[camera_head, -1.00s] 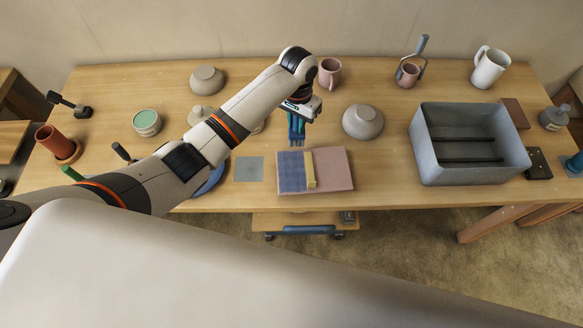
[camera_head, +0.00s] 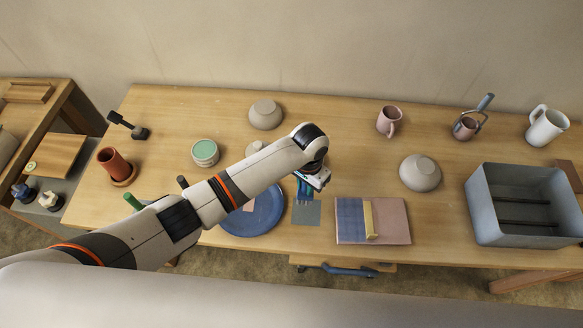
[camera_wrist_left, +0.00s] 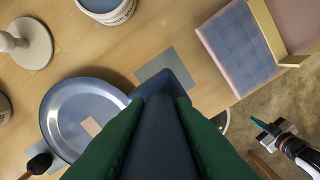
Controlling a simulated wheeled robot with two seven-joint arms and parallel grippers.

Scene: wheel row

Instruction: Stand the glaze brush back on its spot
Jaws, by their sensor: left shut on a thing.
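My left gripper (camera_head: 304,188) is shut on the glaze brush, a dark blue thing that shows between the green fingers in the left wrist view (camera_wrist_left: 163,135). The brush's far end overlaps the grey square (camera_wrist_left: 172,62) in that view. In the head view the gripper is just above the grey square (camera_head: 306,213), between the blue plate and the pink board; the brush is mostly hidden by the gripper. I cannot tell whether it touches the square. My right gripper (camera_wrist_left: 262,125) shows at the lower right of the wrist view, with teal fingers; its opening is unclear.
The blue plate (camera_head: 255,222) lies close left of the square. The pink board (camera_head: 395,222) with a blue panel and yellow bar lies to the right. A bowl (camera_head: 420,172), a mint-topped jar (camera_head: 205,153) and a grey bin (camera_head: 520,170) stand further off. The table's front edge is near.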

